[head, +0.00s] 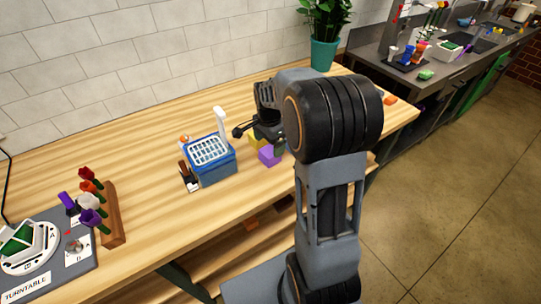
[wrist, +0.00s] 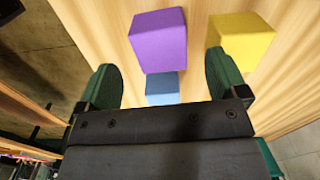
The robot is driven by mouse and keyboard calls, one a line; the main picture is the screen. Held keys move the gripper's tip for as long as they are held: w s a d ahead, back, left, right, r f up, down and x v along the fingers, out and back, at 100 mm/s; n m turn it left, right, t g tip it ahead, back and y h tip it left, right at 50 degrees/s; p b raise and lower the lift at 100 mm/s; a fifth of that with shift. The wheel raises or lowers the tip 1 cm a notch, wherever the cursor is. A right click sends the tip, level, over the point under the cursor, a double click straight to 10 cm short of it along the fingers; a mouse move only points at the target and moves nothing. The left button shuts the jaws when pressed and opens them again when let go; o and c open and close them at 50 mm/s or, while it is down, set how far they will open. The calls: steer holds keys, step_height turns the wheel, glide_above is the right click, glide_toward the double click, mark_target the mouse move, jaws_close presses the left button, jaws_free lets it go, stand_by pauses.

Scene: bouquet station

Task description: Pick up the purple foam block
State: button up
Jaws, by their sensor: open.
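The purple foam block (head: 269,155) stands on the wooden table just right of the blue basket in the head view. In the wrist view the purple block (wrist: 158,41) is ahead of the fingers, at upper centre, between their lines and apart from both. My gripper (wrist: 163,85) is open and empty, with a green-padded finger on each side. In the head view my gripper (head: 254,129) is above and close to the block, partly hidden by my arm.
A yellow block (wrist: 243,38) stands right of the purple one, near my right finger. A blue block (wrist: 162,88) shows below it. A blue basket (head: 212,165) with a white grid top is close by. The table front (head: 160,240) is clear.

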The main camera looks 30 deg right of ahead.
mark_target(269, 151)
steer(key=shift+f+p, duration=0.45)
steer(key=shift+f, duration=2.4)
steer(key=c, duration=1)
steer(key=shift+o, duration=0.2)
steer(key=shift+r, duration=0.1)
